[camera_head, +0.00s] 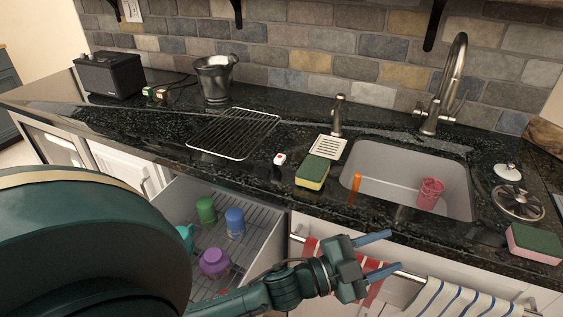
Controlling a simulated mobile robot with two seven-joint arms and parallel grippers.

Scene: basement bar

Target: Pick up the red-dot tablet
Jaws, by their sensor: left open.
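The red-dot tablet (280,158) is a small white block with a red mark on top. It lies on the dark countertop between the black wire rack and the yellow-green sponge. My left gripper (392,252) is open and empty, its two blue-grey fingers pointing right. It is in front of the counter's front edge, lower and to the right of the tablet, clear of it. My right gripper is not in view.
A sponge (313,172) and soap dish (328,147) stand right of the tablet; a wire rack (235,133) lies left. The sink (388,165) holds a pink cup (430,193). An open drawer (257,243) with several cups and towels (450,301) are below.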

